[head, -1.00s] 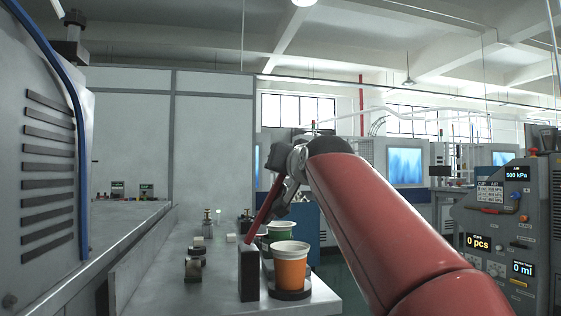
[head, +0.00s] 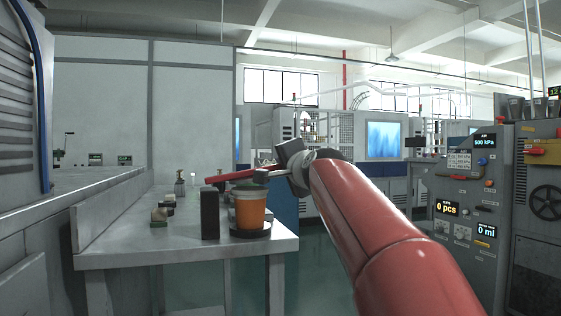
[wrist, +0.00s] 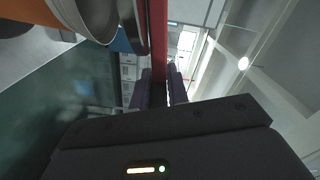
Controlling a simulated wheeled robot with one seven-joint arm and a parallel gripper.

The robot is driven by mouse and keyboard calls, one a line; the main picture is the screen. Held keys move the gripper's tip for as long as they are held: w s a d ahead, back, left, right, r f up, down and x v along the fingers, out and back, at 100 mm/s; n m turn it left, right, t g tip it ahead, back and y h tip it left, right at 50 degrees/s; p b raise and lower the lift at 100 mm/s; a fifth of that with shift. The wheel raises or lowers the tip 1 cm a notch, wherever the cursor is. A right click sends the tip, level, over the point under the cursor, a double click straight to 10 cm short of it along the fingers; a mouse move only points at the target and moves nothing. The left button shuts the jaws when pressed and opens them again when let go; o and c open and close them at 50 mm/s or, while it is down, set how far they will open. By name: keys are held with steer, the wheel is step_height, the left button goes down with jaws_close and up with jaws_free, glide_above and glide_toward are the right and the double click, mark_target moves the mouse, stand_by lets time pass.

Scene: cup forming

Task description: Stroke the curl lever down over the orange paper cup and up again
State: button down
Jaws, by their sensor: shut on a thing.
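The orange paper cup (head: 249,214) stands upright on a dark round base (head: 263,230) at the bench's right end. The red curl lever (head: 230,175) lies nearly level from the dark post (head: 210,214) across the top of the cup. A dark part under the lever covers the cup's rim, so I cannot tell how closely they meet. My gripper (head: 275,169) is shut on the lever's right end. In the wrist view, the lever (wrist: 158,40) runs between my fingers (wrist: 161,88), and the orange cup (wrist: 25,38) shows at upper left.
The grey bench (head: 150,240) carries several small fittings (head: 160,214) left of the post. A control panel (head: 470,190) stands to the right. A grey cabinet (head: 95,110) rises behind the bench. Open floor lies right of the bench.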

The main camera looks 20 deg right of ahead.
steer(key=shift+d+f+m+b, duration=0.15)
steer(key=shift+f+m+b, duration=0.45)
steer(key=shift+f+m, duration=0.6)
steer(key=shift+f, duration=0.15)
steer(key=c, duration=1.4)
jaws_free()
steer(key=shift+s, duration=0.1)
steer(key=s, duration=0.7)
steer(key=shift+s, duration=0.3)
steer(key=shift+n, duration=0.3)
